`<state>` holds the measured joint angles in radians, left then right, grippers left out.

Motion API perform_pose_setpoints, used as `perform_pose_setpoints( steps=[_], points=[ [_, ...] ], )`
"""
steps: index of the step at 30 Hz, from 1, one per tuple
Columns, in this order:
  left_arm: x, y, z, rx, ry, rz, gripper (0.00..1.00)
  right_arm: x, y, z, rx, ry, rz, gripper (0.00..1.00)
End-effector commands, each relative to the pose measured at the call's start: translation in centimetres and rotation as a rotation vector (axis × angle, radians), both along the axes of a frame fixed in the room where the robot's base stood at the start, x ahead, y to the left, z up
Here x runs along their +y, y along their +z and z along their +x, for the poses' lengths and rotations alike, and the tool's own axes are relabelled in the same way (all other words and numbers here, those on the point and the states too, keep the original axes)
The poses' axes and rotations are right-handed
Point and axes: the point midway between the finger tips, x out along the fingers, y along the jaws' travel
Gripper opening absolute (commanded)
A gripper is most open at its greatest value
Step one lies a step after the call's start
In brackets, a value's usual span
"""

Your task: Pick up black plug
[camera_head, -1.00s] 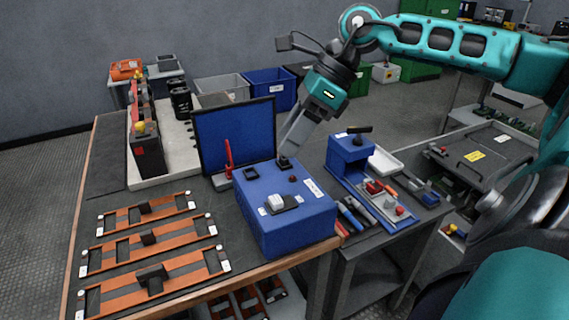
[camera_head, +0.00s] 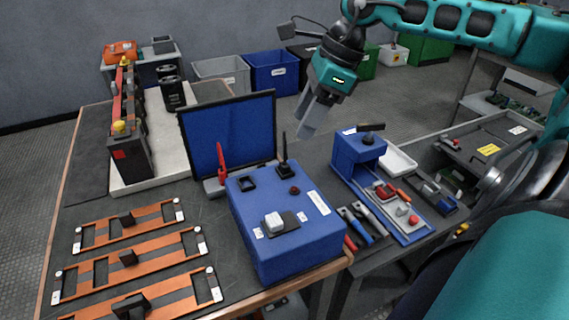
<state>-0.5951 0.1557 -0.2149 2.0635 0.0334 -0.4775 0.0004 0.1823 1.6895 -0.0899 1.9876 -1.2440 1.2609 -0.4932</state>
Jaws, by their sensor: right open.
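The black plug (camera_head: 284,163) stands upright in the top of the blue box (camera_head: 290,243), near its back edge, with its thin stem pointing up. My right gripper (camera_head: 307,122) is open and empty. In the picture it is above and to the right of the plug, clear of it. Its fingers point down. My left gripper is not in view.
A red plug (camera_head: 221,165) stands left of the blue box, before a dark upright panel (camera_head: 232,136). A blue tool stand (camera_head: 357,152) with a tray of parts is to the right. Copper-coloured frames (camera_head: 130,257) lie at front left.

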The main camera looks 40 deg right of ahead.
Motion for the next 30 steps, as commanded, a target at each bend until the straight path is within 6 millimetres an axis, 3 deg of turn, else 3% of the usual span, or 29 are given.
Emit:
perform_pose_setpoints(
  steps=[3,10,17,24,30],
  points=[
    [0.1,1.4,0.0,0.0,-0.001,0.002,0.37,0.6,-0.9,0.2,0.002,0.0,0.007,0.55],
    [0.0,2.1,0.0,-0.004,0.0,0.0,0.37,1.0,-2.8,0.8,-0.002,-0.002,0.006,0.55],
    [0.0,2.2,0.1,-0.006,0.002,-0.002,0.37,1.3,-3.8,0.9,-0.001,-0.002,0.002,0.55],
    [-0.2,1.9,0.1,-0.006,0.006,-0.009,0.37,2.7,-7.1,1.2,0.0,-0.002,0.005,0.55],
    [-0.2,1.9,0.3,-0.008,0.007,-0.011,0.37,3.1,-8.4,1.7,-0.002,-0.002,0.002,0.55]
  ],
)
